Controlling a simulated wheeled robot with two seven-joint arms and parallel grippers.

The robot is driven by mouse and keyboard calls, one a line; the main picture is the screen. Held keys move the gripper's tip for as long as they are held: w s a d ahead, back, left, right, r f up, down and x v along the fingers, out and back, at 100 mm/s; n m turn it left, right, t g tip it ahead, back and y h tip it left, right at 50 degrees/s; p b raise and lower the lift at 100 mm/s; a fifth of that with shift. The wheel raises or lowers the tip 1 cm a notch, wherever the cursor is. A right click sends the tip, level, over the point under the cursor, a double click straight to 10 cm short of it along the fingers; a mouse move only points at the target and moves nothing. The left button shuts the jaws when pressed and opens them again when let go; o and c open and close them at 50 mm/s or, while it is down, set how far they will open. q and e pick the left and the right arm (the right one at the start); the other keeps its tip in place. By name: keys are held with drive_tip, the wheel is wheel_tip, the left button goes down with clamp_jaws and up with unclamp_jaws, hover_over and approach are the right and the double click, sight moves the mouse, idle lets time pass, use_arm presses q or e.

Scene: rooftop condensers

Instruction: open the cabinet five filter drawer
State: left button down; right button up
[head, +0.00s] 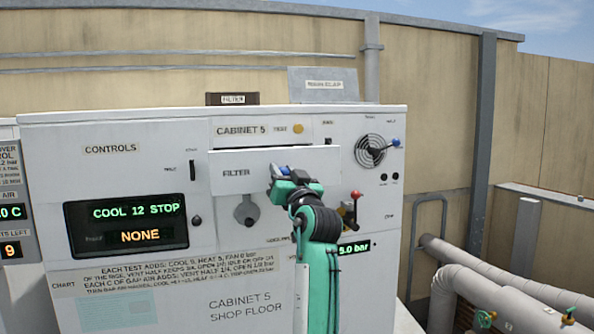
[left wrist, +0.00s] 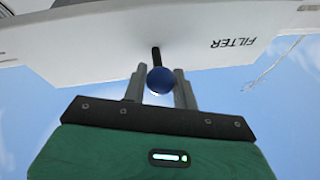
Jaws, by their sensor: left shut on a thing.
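The cabinet five filter drawer (head: 238,183) is a white panel labelled FILTER, set in the upper middle of the white cabinet (head: 145,177). Its front seems to stand proud of the cabinet face; I cannot tell how far. My left gripper (head: 283,172) is at the drawer's blue knob, partly hidden by the fingers in the head view. In the left wrist view, the gripper's two grey fingers (left wrist: 159,88) are shut on either side of the round blue knob (left wrist: 160,81), which sits on a dark stem from the drawer front (left wrist: 190,48). My right gripper is not in view.
A red-topped lever (head: 356,195) and a blue-handled lever (head: 395,142) by a round fan grille (head: 370,151) are right of the drawer. A grey round knob (head: 246,210) is below it. The display (head: 126,223) reads COOL 12 STOP and NONE. Pipes (head: 462,287) run at right.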

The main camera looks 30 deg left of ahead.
use_arm(q)
drive_tip(key=c, duration=1.5)
unclamp_jaws()
drive_tip(key=shift+w+a+r, duration=0.1)
drive_tip(key=o, duration=0.4)
drive_tip(key=shift+w+a, duration=0.1)
drive_tip(key=shift+a, duration=0.05)
drive_tip(key=shift+w+a, duration=0.1)
drive_tip(key=shift+s+d+f, duration=0.2)
drive_tip(key=shift+s+d, duration=0.05)
drive_tip(key=shift+d, duration=0.05)
drive_tip(key=b+v, duration=0.7)
drive_tip(key=v, duration=0.6)
drive_tip(key=shift+d, duration=0.2)
drive_tip(key=shift+w+a, duration=0.1)
